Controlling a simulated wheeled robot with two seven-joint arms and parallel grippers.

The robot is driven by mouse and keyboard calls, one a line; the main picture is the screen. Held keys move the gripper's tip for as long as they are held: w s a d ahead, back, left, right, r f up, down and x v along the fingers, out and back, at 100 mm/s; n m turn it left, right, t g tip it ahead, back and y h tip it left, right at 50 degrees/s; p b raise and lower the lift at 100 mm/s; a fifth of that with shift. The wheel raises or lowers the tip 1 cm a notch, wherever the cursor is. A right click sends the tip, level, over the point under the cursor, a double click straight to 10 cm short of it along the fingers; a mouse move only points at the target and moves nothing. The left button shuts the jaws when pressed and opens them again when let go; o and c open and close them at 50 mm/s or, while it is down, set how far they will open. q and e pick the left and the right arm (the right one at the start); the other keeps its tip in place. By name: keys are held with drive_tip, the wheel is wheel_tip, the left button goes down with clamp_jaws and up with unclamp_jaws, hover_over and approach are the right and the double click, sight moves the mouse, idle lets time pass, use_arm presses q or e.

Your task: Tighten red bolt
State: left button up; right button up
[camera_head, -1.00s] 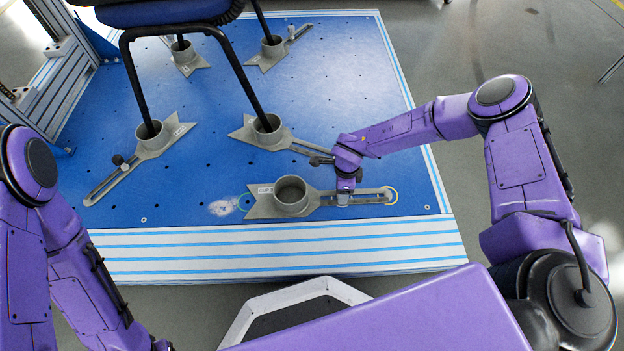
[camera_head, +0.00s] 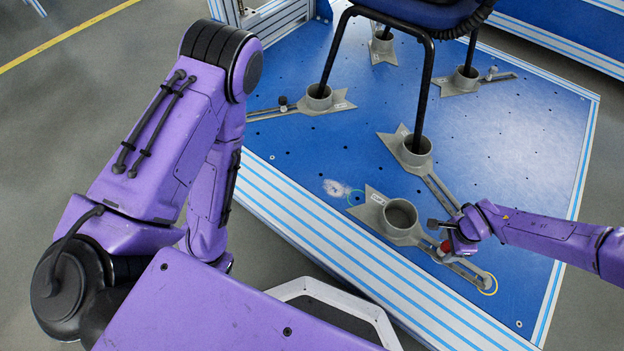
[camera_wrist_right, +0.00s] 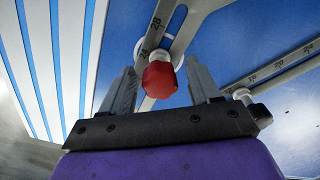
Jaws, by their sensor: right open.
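The red bolt (camera_wrist_right: 160,80) has a red hexagonal head and stands in the slotted arm of a grey clamp (camera_wrist_right: 165,28), near the mark 28. In the right wrist view my right gripper (camera_wrist_right: 159,68) is open, with one finger on each side of the red head and gaps on both sides. In the head view the right gripper (camera_head: 440,238) is over the slotted arm of the front clamp (camera_head: 372,208), and a bit of the red bolt (camera_head: 445,246) shows by it. My left arm is in the head view, but its gripper is out of sight.
The clamp's round cup (camera_head: 400,215) is empty. Chair legs (camera_head: 424,95) stand in the cups of other clamps on the blue platform (camera_head: 510,150). The striped front edge (camera_head: 310,225) is clear.

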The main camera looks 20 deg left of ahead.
idle(0.3)
drive_tip(key=n, duration=0.3)
drive_tip(key=shift+n, duration=0.4)
drive_tip(key=n, duration=0.4)
drive_tip(key=shift+p, duration=0.3)
drive_tip(key=c, duration=1)
drive_tip(key=m, duration=0.3)
drive_tip(key=shift+m, duration=0.4)
drive_tip(key=shift+c, duration=0.2)
